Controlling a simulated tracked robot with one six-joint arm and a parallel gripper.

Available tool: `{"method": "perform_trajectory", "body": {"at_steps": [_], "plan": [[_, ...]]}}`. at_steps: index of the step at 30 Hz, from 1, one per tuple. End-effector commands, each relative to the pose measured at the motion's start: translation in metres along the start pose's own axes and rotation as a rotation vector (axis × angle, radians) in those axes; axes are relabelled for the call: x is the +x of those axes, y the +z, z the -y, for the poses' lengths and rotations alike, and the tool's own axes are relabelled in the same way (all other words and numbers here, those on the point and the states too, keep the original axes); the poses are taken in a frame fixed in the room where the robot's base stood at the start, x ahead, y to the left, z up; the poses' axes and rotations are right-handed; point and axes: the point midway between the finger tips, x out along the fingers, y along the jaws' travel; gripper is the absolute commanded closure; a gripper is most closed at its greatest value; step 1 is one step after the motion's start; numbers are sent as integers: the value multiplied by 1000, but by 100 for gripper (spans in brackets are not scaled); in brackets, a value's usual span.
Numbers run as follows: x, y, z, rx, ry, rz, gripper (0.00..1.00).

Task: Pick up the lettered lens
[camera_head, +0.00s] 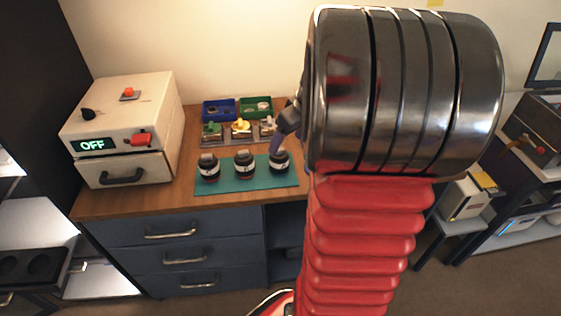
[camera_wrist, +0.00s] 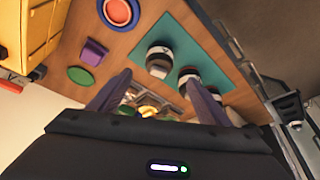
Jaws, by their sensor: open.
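Three black lenses with pale bands stand on a teal mat (camera_head: 232,185) on the wooden bench: the left lens (camera_head: 208,170), the middle lens (camera_head: 244,167) and the right lens (camera_head: 279,161). Any lettering is too small to read. In the wrist view, one lens (camera_wrist: 160,60) stands clear beyond the fingers, a second lens (camera_wrist: 187,76) is close to the right finger, and a third is partly covered. My gripper (camera_wrist: 157,97) is open with nothing between its fingers. In the head view, a finger shows just above the right lens; my arm hides the rest.
Behind the mat are a blue tray (camera_head: 218,103), a green tray (camera_head: 262,100) and a grey rack with small parts. A cream machine (camera_head: 125,115) reading OFF stands left. The wrist view shows a purple block (camera_wrist: 94,51), a green disc (camera_wrist: 80,75) and a blue-rimmed red dish (camera_wrist: 118,12).

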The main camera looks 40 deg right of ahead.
Motion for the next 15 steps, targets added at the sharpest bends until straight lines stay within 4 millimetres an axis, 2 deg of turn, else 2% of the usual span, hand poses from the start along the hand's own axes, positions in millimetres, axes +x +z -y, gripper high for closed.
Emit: {"method": "perform_trajectory", "body": {"at_steps": [9,15], "plan": [[48,1,1,0,-3,3,29],[59,0,0,0,-1,1,29]]}}
